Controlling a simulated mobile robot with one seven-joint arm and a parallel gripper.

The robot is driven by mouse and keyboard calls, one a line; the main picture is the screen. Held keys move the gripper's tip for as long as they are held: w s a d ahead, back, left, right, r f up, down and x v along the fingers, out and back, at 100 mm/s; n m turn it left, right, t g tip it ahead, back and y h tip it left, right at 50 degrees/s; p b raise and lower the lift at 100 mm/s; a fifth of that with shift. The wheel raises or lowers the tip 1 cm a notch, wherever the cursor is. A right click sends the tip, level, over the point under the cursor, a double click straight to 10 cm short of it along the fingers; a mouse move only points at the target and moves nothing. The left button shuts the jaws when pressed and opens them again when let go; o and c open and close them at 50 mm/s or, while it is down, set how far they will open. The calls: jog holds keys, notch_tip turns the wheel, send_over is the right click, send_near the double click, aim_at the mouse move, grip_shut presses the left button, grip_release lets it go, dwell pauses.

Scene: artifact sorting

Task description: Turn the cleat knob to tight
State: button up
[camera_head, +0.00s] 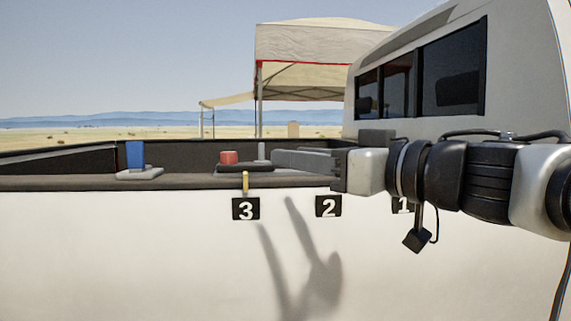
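A small yellow upright knob (245,181) stands at the truck's side rail, just above the black label 3 (246,208). Its setting cannot be read from here. Label 2 (328,206) and a partly covered label 1 (402,205) are further right; no knob shows clearly above either. My arm reaches in from the right, and my gripper (340,170) is at its left end, above label 2 and to the right of the yellow knob, apart from it. The fingers are seen side-on and are not clear. Whatever lies behind the gripper and arm is hidden.
The white truck side (130,250) spans the front, with a dark rail (60,183) on top. In the bed are a blue block (135,155) on a grey base and a red block (228,157). The truck cab (520,90) rises at right. A canopy (310,45) stands behind.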

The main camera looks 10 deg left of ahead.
aim_at(234, 153)
jog(key=x, duration=0.5)
jog(key=b+x, duration=0.1)
jog(key=x, duration=0.5)
jog(key=b+x, duration=0.1)
jog(key=x, duration=0.5)
jog(key=shift+s+a+f, duration=0.15)
jog(key=shift+a+f, duration=0.2)
jog(key=shift+a, duration=0.1)
jog(key=c, duration=0.8)
